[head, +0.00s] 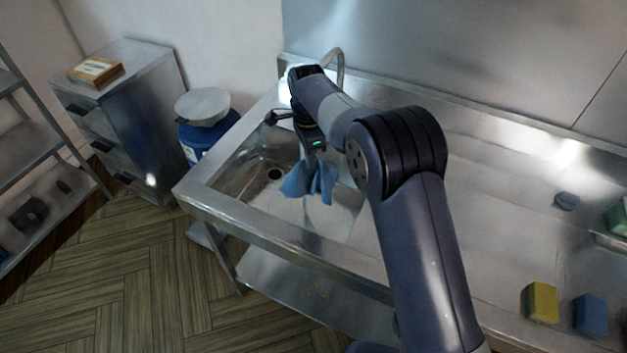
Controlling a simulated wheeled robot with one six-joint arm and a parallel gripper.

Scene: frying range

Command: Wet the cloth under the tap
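A blue cloth (308,183) hangs in folds below my gripper (313,157), over the steel sink basin (256,160). My gripper points down and appears shut on the cloth's upper part; the fingertips are small and partly hidden. The curved tap (340,62) rises behind my wrist at the back of the sink. My arm hides its lower part, and its outlet is not clear. I cannot tell whether water is running or whether the cloth is wet. The drain hole (275,174) shows to the left of the cloth.
A yellow sponge (541,302) and a blue sponge (590,314) lie on the steel counter (490,215) at the right. A dark round object (566,201) lies farther back. A blue drum (203,137) stands left of the sink, near a drawer cabinet (140,110).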

